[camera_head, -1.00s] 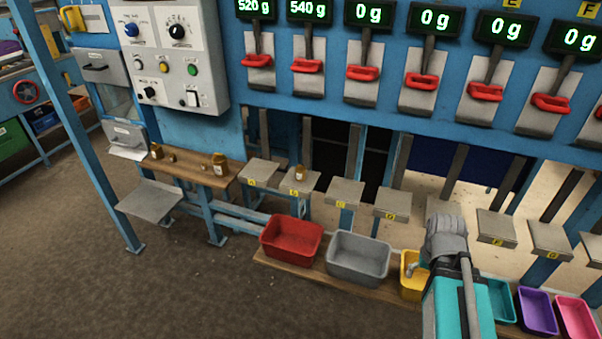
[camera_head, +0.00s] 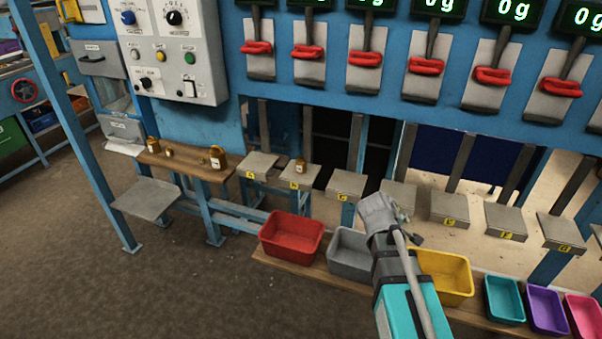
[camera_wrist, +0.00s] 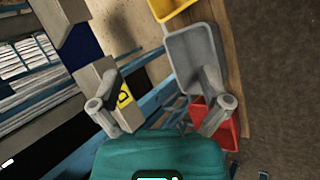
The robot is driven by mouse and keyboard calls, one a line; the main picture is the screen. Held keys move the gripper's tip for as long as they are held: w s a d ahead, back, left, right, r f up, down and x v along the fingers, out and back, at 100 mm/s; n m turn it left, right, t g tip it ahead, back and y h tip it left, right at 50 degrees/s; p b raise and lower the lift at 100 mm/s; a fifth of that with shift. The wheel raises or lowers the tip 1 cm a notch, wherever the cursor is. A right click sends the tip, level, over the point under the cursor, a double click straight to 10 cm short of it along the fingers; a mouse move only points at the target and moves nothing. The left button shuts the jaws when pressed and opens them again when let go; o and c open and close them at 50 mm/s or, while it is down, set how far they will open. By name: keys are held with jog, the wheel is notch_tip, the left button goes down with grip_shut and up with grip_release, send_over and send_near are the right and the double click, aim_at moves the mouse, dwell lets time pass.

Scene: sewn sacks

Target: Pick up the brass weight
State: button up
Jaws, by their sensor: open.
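Several brass weights stand on the wooden shelf at the left in the head view; the largest brass weight (camera_head: 217,157) is at its right end, and another (camera_head: 153,145) is at its left end. One more brass weight (camera_head: 300,165) stands on the small grey plate marked B (camera_head: 296,181). Which one the task means I cannot tell. My gripper (camera_head: 402,211) is right of all of them, near plate D and above the bins. In the wrist view my gripper (camera_wrist: 162,103) is open with nothing between its fingers. No weight shows there.
Grey plates run in a row to the right, including plate C (camera_head: 346,185). Below them stand a red bin (camera_head: 291,239), a grey bin (camera_head: 349,254) and a yellow bin (camera_head: 447,276). A blue post (camera_head: 90,150) rises left of the wooden shelf (camera_head: 190,168). Floor at front left is clear.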

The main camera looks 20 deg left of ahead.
jog(key=w+a+n+t+b, duration=0.1)
jog(key=w+a+n+t, duration=0.1)
jog(key=a+n, duration=0.2)
jog(key=w+a+r+n+t+b, duration=0.1)
jog(key=w+a+n+t+b, duration=0.1)
jog(key=a, duration=0.5)
jog(key=w+a+r+n+t+b, duration=0.1)
jog(key=w+a+n+t+b, duration=0.1)
jog(key=a+n, duration=0.4)
jog(key=shift+w+a+t, duration=0.3)
jog(key=shift+w+t, duration=0.3)
jog(key=shift+t, duration=0.1)
jog(key=n+t+y+b, duration=0.4)
jog(key=n+t, duration=0.1)
jog(key=n, duration=0.7)
send_near(298, 164)
jog(key=s, duration=0.2)
jog(key=shift+w+a+f, duration=0.1)
jog(key=shift+a, duration=0.05)
jog(key=w, duration=0.8)
jog(key=shift+w+d, duration=0.2)
jog(key=shift+d, duration=0.1)
jog(key=shift+w+d, duration=0.1)
jog(key=shift+w, duration=0.1)
